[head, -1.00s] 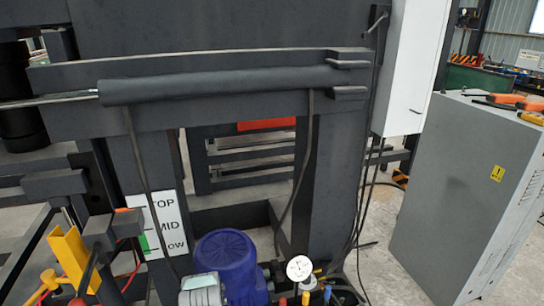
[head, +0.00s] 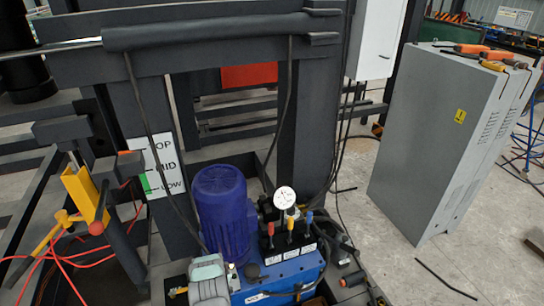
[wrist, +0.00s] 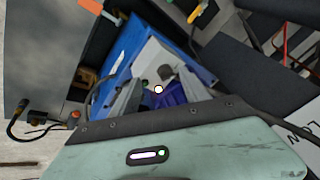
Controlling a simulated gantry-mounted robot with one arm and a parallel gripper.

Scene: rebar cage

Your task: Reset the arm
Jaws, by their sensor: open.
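My gripper (wrist: 160,82) shows in the wrist view, with its grey fingers apart and nothing visibly held between them. The teal housing of my wrist fills the bottom of that view. Beyond the fingers is a blue hydraulic unit (wrist: 122,58), seen at a slant. I cannot tell the exact gap between the fingers and the unit.
In the head view, the hydraulic unit (head: 290,270) carries a blue motor (head: 222,205), a gauge (head: 284,197) and coloured levers. A dark steel frame (head: 305,130) stands behind it. A grey cabinet (head: 425,145) is at right, with open floor before it. Red hoses lie at left.

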